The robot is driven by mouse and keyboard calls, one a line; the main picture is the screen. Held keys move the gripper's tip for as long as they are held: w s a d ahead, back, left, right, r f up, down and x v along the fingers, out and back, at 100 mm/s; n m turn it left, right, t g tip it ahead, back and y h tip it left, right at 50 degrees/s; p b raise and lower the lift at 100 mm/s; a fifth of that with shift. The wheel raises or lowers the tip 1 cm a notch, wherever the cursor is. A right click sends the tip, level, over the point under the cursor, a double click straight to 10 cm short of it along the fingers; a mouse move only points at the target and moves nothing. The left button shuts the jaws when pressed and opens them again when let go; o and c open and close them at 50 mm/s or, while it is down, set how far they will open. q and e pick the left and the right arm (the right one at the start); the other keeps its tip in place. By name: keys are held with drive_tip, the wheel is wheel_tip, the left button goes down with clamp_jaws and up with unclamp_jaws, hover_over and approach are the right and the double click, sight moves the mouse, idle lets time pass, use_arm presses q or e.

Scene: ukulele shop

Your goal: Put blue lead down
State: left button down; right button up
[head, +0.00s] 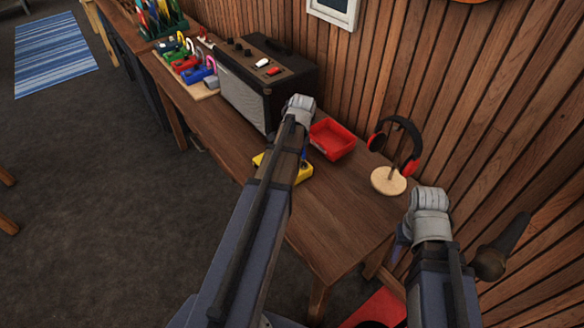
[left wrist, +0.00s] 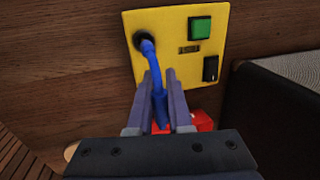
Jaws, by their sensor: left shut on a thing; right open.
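The blue lead (left wrist: 148,52) runs from the black socket at the corner of a yellow box (left wrist: 175,72) down between my left fingers. Its upper end meets the socket; I cannot tell how deep it sits. My left gripper (left wrist: 162,82) is shut on the lead, over the box. In the head view the yellow box (head: 299,172) lies on the table, partly hidden by my left arm, and a bit of blue lead (head: 304,155) shows beside it. The left fingers are hidden there. My right gripper (head: 399,243) is open and empty, off the table's near end.
A red tray (head: 332,139) sits behind the yellow box. Headphones (head: 402,142) hang on a wooden stand to the right. A black amplifier (head: 262,84) and several coloured pedals (head: 187,64) stand farther left. The table (head: 335,215) is bare at the near end, against a slatted wall.

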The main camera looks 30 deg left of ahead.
use_arm(q)
wheel_tip(320, 180, down, 4)
drive_tip(key=b, duration=0.3)
drive_tip(key=shift+r+b, duration=0.2)
drive_tip(key=shift+b, duration=0.15)
drive_tip(key=shift+f, duration=0.15)
drive_tip(key=c, duration=0.8)
unclamp_jaws()
drive_tip(key=shift+c, duration=0.2)
wheel_tip(320, 180, up, 12)
drive_tip(key=d+p, duration=0.2)
drive_tip(key=p, duration=1)
drive_tip(key=shift+s, duration=0.45)
drive_tip(key=shift+d, duration=0.1)
